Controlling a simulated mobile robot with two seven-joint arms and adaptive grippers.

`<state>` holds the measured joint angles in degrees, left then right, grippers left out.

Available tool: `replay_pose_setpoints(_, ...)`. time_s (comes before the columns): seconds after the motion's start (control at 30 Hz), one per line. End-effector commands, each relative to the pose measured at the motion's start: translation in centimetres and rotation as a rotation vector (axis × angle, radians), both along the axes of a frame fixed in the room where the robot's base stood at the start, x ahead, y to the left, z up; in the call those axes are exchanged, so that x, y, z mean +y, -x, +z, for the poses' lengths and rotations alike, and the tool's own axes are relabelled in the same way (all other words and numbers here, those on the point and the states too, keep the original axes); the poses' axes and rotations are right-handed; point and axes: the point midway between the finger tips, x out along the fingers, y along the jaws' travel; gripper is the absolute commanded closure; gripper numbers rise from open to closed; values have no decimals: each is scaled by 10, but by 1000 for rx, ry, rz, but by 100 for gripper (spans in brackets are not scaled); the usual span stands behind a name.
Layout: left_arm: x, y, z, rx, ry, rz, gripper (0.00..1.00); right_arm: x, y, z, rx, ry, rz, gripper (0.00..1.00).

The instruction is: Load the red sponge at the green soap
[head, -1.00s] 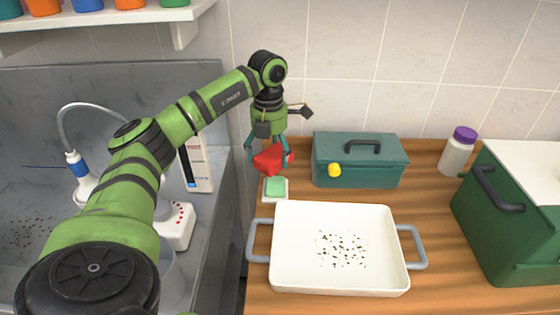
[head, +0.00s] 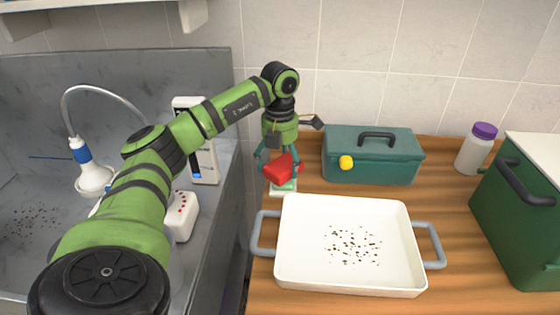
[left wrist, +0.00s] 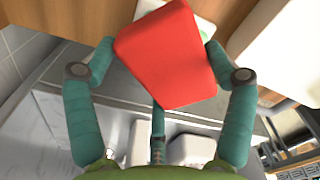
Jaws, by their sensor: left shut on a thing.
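My left gripper (head: 279,168) is shut on the red sponge (head: 284,167), which is tilted between its fingers. The sponge also fills the middle of the left wrist view (left wrist: 168,55), with teal fingers on both sides. The green soap (head: 283,184) lies on a small white dish (head: 285,192) behind the white tray. The sponge is right above the soap in the head view and hides part of it. In the left wrist view the sponge covers most of the soap. I cannot tell whether sponge and soap touch. My right gripper is not in view.
A white tray (head: 300,270) with grey handles and dark specks stands in front of the soap. A teal toolbox (head: 400,165) with a yellow latch is right of the sponge. A white bottle (head: 474,155) and a green box (head: 515,225) are farther right. The sink (head: 40,180) is left.

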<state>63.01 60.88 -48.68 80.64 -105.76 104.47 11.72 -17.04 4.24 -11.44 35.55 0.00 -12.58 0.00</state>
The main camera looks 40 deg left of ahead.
Motion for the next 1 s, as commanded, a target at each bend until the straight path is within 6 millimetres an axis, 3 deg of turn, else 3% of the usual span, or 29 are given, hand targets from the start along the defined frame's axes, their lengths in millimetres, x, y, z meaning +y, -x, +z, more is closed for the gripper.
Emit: replay_pose_setpoints(1.0,0,0,-6,1,0,0,37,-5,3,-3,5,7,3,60)
